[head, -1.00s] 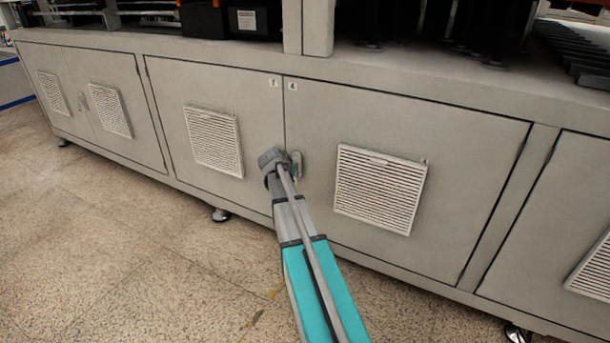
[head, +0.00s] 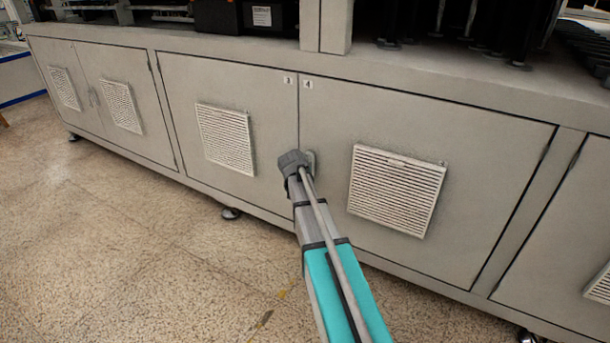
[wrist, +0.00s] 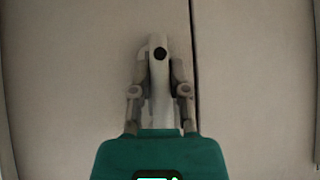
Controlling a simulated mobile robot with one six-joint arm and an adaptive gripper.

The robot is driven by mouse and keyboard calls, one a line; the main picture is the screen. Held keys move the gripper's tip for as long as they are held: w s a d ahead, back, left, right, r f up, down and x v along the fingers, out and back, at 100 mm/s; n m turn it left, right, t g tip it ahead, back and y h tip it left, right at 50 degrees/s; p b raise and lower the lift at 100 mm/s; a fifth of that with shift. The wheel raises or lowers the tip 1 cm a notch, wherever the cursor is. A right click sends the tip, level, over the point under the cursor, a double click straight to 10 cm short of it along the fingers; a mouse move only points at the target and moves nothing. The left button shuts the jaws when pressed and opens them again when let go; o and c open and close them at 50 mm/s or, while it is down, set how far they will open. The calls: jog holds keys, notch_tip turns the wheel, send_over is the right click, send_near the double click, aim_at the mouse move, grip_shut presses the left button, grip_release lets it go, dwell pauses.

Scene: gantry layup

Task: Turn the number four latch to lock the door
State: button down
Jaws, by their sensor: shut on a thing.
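The number four door (head: 420,115) is the right one of a grey pair and lies closed, about flush with its neighbour. Its latch (head: 311,158) sits near the seam and is mostly hidden behind my gripper (head: 296,163) in the head view. In the wrist view the latch (wrist: 159,85) is a pale upright handle with a dark round spot near its top, lying about parallel to the dark door seam. My gripper (wrist: 159,78) has a finger on each side of the handle and is shut on it.
The number three door (head: 240,95) adjoins on the left. Louvred vents (head: 396,188) stand out slightly from the doors. Dark equipment (head: 240,17) stands on the ledge above. The speckled floor (head: 150,240) in front is clear, with cabinet feet (head: 230,213) along the base.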

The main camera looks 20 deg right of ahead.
jog(key=shift+d, duration=0.15)
jog(key=c, duration=0.6)
grip_release()
jog(key=shift+a, duration=0.2)
jog(key=s+a+r+n+g+y+p, duration=0.2)
jog(key=s+a+n+g+y+p, duration=0.15)
jog(key=s+a, duration=0.95)
jog(key=s+a+r+n+g+y+p, duration=0.1)
jog(key=s+a+n+g+y+p, duration=0.3)
jog(key=s+a, duration=0.95)
jog(key=s+d+r+p, duration=0.1)
jog(key=d+r+p, duration=0.1)
jog(key=r+p, duration=1.7)
jog(key=s+d+r+n+h+p, duration=0.1)
jog(key=d+r+p, duration=0.1)
jog(key=r+p, duration=1.6)
jog(key=shift+s+r+t+p, duration=0.3)
jog(key=shift+r+t+p, duration=0.15)
jog(key=shift+p, duration=0.45)
jog(key=shift+f+h, duration=0.1)
jog(key=shift+h, duration=0.15)
